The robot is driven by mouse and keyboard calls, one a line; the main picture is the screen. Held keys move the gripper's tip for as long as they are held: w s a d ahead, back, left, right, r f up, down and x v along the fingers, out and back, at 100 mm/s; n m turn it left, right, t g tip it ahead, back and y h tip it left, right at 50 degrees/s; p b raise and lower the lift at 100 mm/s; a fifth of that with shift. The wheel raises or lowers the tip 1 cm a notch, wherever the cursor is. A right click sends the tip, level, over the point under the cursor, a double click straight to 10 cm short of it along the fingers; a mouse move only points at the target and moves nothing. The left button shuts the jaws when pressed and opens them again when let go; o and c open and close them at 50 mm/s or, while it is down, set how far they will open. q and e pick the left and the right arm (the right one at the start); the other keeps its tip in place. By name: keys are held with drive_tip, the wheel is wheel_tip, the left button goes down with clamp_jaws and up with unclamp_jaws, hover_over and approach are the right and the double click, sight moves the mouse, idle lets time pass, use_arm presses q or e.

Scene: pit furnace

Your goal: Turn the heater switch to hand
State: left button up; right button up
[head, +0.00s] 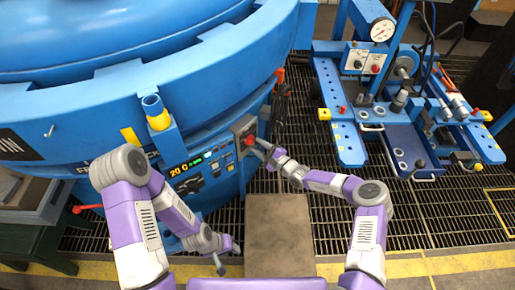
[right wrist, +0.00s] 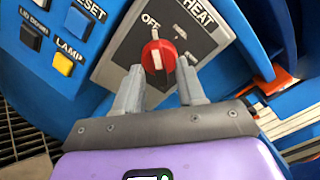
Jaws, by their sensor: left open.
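The heater switch is a red knob (right wrist: 158,56) on a grey plate marked HEAT (right wrist: 122,52), with an OFF label at its upper left. Other position labels are hidden or unreadable. In the head view the red knob (head: 249,140) is on the front of the blue furnace. My right gripper (right wrist: 158,74) is at the knob, with one finger on each side of it; the fingers look apart, and contact is not clear. In the head view my right gripper (head: 264,152) reaches the plate from the right. My left gripper (head: 222,256) is open and empty, low beside the furnace.
A control panel (head: 203,166) with a lit display is left of the switch. In the wrist view a yellow LAMP button (right wrist: 63,64) is on the blue panel. A blue gauge stand (head: 345,110) is at the right. Floor grating (head: 325,230) is clear between.

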drive_tip(key=shift+w+a, duration=0.35)
drive_tip(key=shift+a, duration=0.05)
drive_tip(key=shift+c, duration=0.3)
clamp_jaws()
